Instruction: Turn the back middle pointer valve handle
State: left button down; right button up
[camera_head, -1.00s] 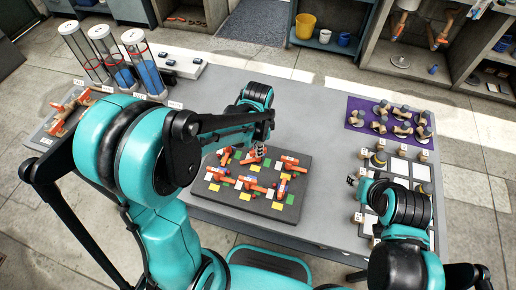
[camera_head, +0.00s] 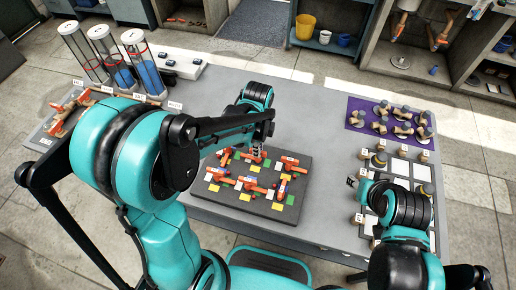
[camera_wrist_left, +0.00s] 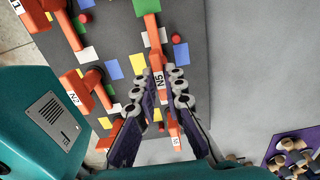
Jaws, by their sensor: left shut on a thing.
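The back middle pointer valve handle is an orange-red bar (camera_head: 245,156) in the back row of the dark valve board (camera_head: 293,210). My left gripper (camera_head: 256,158) is down at this handle from above and covers part of it. In the left wrist view the handle labelled N5 (camera_wrist_left: 158,78) lies between the fingers of my left gripper (camera_wrist_left: 167,84), which are shut on it. My right gripper (camera_head: 356,180) hangs over the right part of the table, apart from the board. Whether its fingers are open is too small to tell.
Several other orange-red valves stand close around on the board, among them the back right one (camera_head: 289,161). A purple mat (camera_head: 358,104) with knobs lies at the back right. Tall clear cylinders (camera_head: 141,62) stand at the back left. The table middle (camera_head: 310,115) is clear.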

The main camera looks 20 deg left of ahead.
dwell(0.4)
pick_arm(q)
jog(key=c, duration=1.6)
grip_release()
jog(key=shift+r, duration=0.1)
notch_tip(320, 180, up, 12)
jog(key=s+a+f+n+t+b, duration=0.1)
jog(key=s+a+n+t, duration=0.1)
jog(key=s+n, duration=0.3)
jog(key=s+a+f+n+t+b, duration=0.2)
jog(key=s+n+t, duration=0.3)
jog(key=n, duration=0.8)
jog(key=shift+a+f+n, duration=0.3)
jog(key=shift+a, duration=0.05)
